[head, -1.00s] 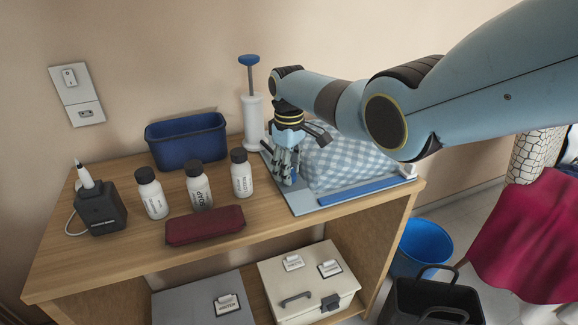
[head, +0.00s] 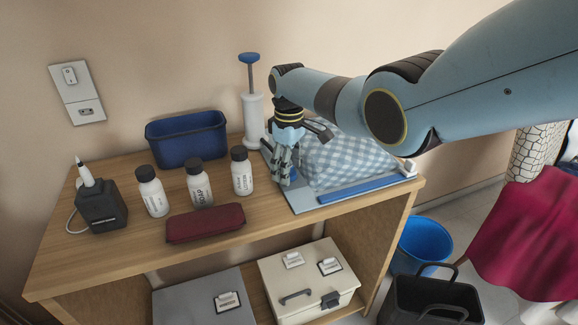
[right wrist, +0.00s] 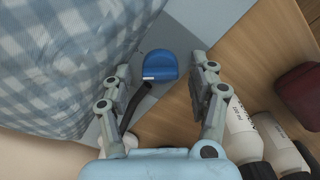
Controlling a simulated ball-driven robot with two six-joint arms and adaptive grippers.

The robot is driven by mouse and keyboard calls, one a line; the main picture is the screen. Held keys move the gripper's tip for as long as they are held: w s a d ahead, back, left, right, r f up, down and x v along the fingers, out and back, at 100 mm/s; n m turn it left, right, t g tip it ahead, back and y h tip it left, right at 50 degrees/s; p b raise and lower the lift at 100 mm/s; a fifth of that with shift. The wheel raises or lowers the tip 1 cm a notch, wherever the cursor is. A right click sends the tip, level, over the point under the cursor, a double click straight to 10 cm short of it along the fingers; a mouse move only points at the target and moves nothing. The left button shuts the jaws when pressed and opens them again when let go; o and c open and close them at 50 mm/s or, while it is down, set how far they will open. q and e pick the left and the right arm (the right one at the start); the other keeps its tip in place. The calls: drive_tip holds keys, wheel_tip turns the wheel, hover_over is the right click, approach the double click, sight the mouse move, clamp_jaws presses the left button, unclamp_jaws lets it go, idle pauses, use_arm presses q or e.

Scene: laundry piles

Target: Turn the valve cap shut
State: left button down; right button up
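The blue valve cap (right wrist: 160,65) shows in the right wrist view, with a small white mark on its edge. It sits on a grey sheet (right wrist: 190,22) next to the blue checked bundle (right wrist: 60,60). In the head view the cap (head: 293,174) is partly hidden by my right gripper (head: 285,178). My right gripper points down over the cap and is open. In the right wrist view its fingers (right wrist: 162,72) stand on either side of the cap with a gap on each side. My left gripper is not in view.
White bottles (head: 199,184), a dark red case (head: 205,223) and a blue bin (head: 187,140) stand left of the gripper on the wooden table (head: 130,245). A white pump (head: 253,120) with a blue handle stands close behind. A blue bar (head: 365,189) edges the sheet.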

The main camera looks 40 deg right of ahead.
drive_tip(key=shift+r, duration=0.1)
wheel_tip(320, 180, up, 12)
idle(0.5)
